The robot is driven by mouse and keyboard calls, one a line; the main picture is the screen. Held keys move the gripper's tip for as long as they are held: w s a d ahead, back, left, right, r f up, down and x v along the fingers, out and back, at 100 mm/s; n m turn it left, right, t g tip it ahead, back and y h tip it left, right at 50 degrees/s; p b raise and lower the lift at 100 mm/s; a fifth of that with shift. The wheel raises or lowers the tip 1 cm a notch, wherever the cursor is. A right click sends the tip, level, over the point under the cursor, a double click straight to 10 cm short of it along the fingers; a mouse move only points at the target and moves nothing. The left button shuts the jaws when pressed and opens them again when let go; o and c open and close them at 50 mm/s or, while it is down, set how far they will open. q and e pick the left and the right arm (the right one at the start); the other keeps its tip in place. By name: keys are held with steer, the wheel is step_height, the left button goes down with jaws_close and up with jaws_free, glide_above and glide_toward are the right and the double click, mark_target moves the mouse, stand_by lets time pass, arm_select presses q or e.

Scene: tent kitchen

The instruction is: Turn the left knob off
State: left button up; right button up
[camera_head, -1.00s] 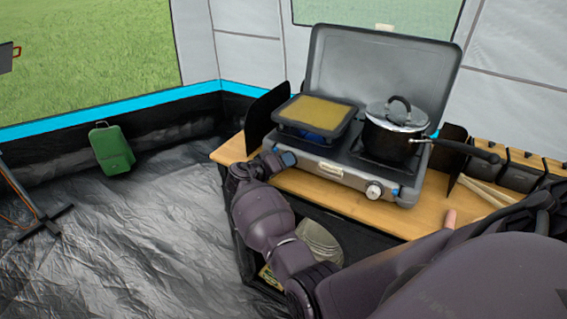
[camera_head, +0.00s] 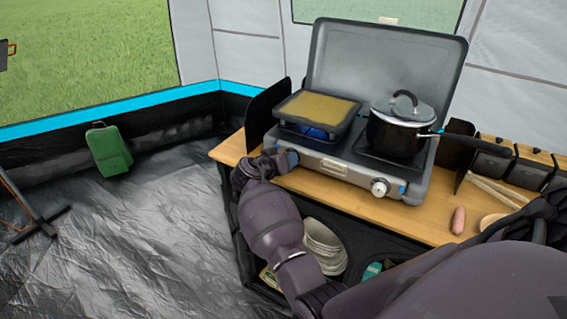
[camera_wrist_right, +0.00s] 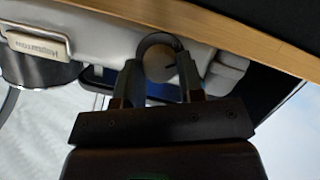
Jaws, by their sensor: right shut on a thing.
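The grey camping stove (camera_head: 330,168) stands on the wooden table with its lid up. Its left knob (camera_head: 292,158) is mostly covered by my right gripper (camera_head: 280,161) in the head view. In the right wrist view, the round left knob (camera_wrist_right: 158,62) sits between the two fingers of my right gripper (camera_wrist_right: 159,80), which is shut on it. A blue glow (camera_head: 314,132) shows under the griddle pan (camera_head: 316,108) on the left burner. The right knob (camera_head: 380,187) is free, at the stove's front right. My left gripper is not in view.
A black pot (camera_head: 396,130) with a lid stands on the right burner, its handle pointing right. A sausage (camera_head: 458,220) lies on the table (camera_head: 420,222) at the right. Plates (camera_head: 324,245) stand below the table. The floor at left is largely clear.

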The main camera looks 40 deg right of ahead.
steer(key=shift+m+t+b, duration=0.4)
steer(key=shift+m+b, duration=0.2)
steer(key=shift+m, duration=0.2)
steer(key=shift+y, duration=0.3)
steer(key=o, duration=0.6)
steer(key=shift+o, duration=0.2)
steer(key=shift+s, duration=0.1)
